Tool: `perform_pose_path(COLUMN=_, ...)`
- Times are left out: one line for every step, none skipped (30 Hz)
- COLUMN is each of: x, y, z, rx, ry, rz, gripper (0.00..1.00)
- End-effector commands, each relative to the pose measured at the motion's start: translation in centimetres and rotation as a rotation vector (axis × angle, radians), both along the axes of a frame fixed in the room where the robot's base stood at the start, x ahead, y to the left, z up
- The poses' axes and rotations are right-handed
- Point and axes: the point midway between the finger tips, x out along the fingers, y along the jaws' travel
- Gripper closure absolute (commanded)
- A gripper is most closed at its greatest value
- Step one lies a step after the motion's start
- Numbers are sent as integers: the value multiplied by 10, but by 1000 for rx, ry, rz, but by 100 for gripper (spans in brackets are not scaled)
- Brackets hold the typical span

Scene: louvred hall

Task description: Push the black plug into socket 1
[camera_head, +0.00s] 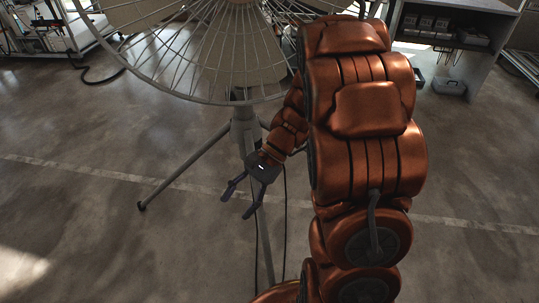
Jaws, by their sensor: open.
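My gripper (237,203) hangs at the end of my orange arm near the middle of the view. Its two dark fingers are spread apart and point down to the left, with nothing between them. Behind it is the grey stand of a large fan. I cannot make out the black plug or socket 1 anywhere in this view. Thin dark cables run down just right of the gripper, and their ends are hidden.
The large caged fan (228,45) stands on a tripod with splayed legs (186,167) close behind my gripper. A grey workbench (487,60) is at the upper right, with a small case (449,87) on the floor.

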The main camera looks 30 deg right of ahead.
Motion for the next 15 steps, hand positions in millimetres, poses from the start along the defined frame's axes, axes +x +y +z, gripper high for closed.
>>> perform_pose_path(x=12, y=-9, z=-10, rx=33, ry=17, rz=-61, gripper=44)
perform_pose_path(x=20, y=-14, z=-14, rx=54, ry=24, rz=-96, gripper=44)
perform_pose_path(x=31, y=-20, z=-18, rx=81, ry=31, rz=-143, gripper=44)
perform_pose_path(x=38, y=-26, z=-21, rx=103, ry=38, rz=-178, gripper=44)
perform_pose_path(x=45, y=-31, z=-25, rx=125, ry=46, rz=-213, gripper=44)
perform_pose_path(x=54, y=-39, z=-30, rx=154, ry=54, rz=-260, gripper=44)
perform_pose_path(x=61, y=-45, z=-34, rx=175, ry=59, rz=-295, gripper=44)
perform_pose_path(x=68, y=-52, z=-38, rx=198, ry=64, rz=-331, gripper=44)
perform_pose_path(x=77, y=-62, z=-44, rx=225, ry=70, rz=-378, gripper=44)
perform_pose_path(x=84, y=-69, z=-48, rx=246, ry=73, rz=-411, gripper=44)
perform_pose_path(x=90, y=-77, z=-52, rx=267, ry=76, rz=-446, gripper=44)
perform_pose_path(x=98, y=-88, z=-58, rx=297, ry=81, rz=-492, gripper=44)
perform_pose_path(x=103, y=-96, z=-63, rx=318, ry=83, rz=-526, gripper=44)
perform_pose_path(x=109, y=-105, z=-67, rx=341, ry=85, rz=-561, gripper=44)
perform_pose_path(x=116, y=-117, z=-74, rx=373, ry=91, rz=-607, gripper=44)
